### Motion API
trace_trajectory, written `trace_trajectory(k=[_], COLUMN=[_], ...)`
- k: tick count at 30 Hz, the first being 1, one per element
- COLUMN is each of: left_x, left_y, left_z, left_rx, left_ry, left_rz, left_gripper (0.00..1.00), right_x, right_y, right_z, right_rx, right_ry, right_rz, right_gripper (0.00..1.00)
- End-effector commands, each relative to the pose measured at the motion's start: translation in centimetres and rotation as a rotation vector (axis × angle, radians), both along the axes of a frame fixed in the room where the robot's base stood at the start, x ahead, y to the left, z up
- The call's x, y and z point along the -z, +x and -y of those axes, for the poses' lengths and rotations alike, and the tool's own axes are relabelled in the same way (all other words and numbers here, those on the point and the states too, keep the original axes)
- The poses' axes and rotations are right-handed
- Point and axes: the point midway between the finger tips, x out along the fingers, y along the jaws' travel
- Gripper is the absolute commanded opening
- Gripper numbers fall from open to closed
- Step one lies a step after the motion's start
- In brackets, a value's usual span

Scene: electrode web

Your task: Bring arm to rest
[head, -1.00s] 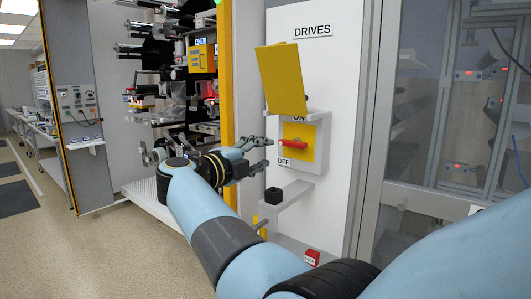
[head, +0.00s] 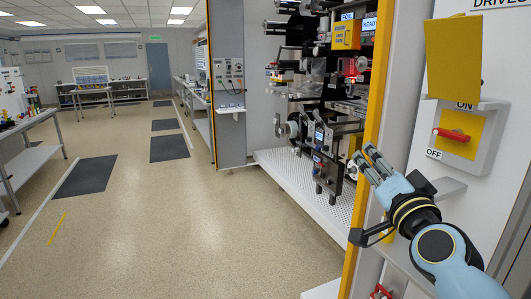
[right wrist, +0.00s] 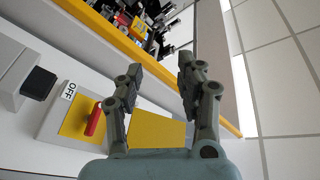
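My right gripper (head: 372,166) is in front of the machine's yellow edge, left of and below the drives switch. It is open and empty, its two fingers apart in the right wrist view (right wrist: 160,68). The red switch handle (head: 452,135) lies horizontal on its yellow plate (head: 462,148), its end toward the OFF label. The yellow cover (head: 453,58) above it is swung up. The handle also shows in the right wrist view (right wrist: 93,121), apart from the fingers. My left gripper is not in view.
The open machine bay with rollers (head: 330,130) and a white perforated base (head: 300,190) stands left of the gripper. A yellow post (head: 383,95) edges the panel. A black block (right wrist: 39,83) sits on a grey bracket. Open floor (head: 180,230) spreads left.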

Motion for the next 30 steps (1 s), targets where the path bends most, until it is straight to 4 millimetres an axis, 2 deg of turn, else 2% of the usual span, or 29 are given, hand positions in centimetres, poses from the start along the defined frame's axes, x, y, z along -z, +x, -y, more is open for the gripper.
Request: trace_trajectory(k=[1,3,5,6,9,12,15,25,27,30], left_x=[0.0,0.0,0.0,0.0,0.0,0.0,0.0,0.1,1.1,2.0], left_y=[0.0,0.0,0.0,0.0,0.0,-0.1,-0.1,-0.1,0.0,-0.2], left_z=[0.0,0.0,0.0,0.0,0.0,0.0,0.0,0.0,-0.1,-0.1], left_rx=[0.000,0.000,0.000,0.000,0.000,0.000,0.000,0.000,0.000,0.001], left_ry=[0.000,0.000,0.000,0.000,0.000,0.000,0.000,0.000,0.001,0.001], left_rz=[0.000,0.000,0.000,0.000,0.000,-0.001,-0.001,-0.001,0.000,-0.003], left_gripper=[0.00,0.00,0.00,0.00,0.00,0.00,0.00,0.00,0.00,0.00], right_x=[2.4,5.9,8.9,10.7,13.7,15.3,16.2,16.5,19.7,23.2], right_y=[-2.5,-6.1,-9.8,-12.4,-17.8,-22.2,-25.9,-36.0,-35.1,-34.6], right_z=[-1.0,-2.0,-2.1,-1.8,-0.6,0.9,2.3,6.6,6.6,6.8], right_rx=[-0.075,-0.174,-0.242,-0.276,-0.326,-0.348,-0.356,-0.339,-0.342,-0.345], right_ry=[-0.105,-0.250,-0.364,-0.433,-0.558,-0.640,-0.699,-0.819,-0.811,-0.807], right_rz=[-0.100,-0.262,-0.413,-0.512,-0.716,-0.876,-1.006,-1.353,-1.355,-1.363], right_gripper=[0.38,0.38,0.38,0.38,0.38,0.38,0.38,0.38,0.38,0.38])
